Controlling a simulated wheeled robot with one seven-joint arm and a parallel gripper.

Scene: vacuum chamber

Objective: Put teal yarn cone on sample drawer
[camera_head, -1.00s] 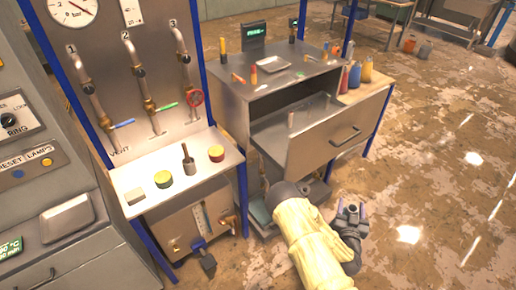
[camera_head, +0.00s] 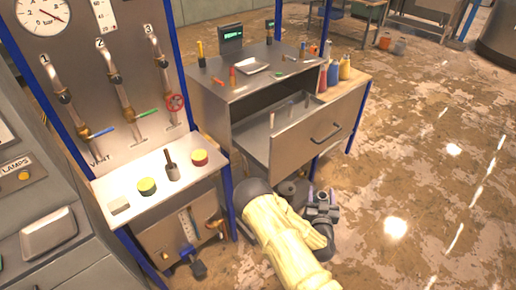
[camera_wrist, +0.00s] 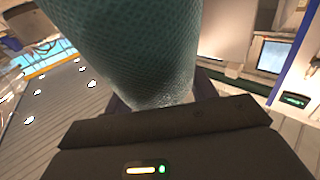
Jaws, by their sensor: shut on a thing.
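The teal yarn cone (camera_wrist: 130,45) fills the upper middle of the wrist view, with a fine mesh-like surface. My gripper (camera_wrist: 160,97) is shut on its narrower lower part; the cone's upper end runs out of the picture. In the head view my gripper (camera_head: 322,197) is low over the floor, in front of and below the open drawer. The cone cannot be made out there. The sample drawer (camera_head: 320,138) is pulled out of the metal cabinet, with a handle on its front. A few small upright posts show inside it.
The cabinet top (camera_head: 225,80) holds tools, a small tray (camera_head: 253,68) and a display box. Bottles (camera_head: 333,72) stand on a wooden side shelf. A bench (camera_head: 150,205) with small round pieces stands left, beside a blue post (camera_head: 228,195).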

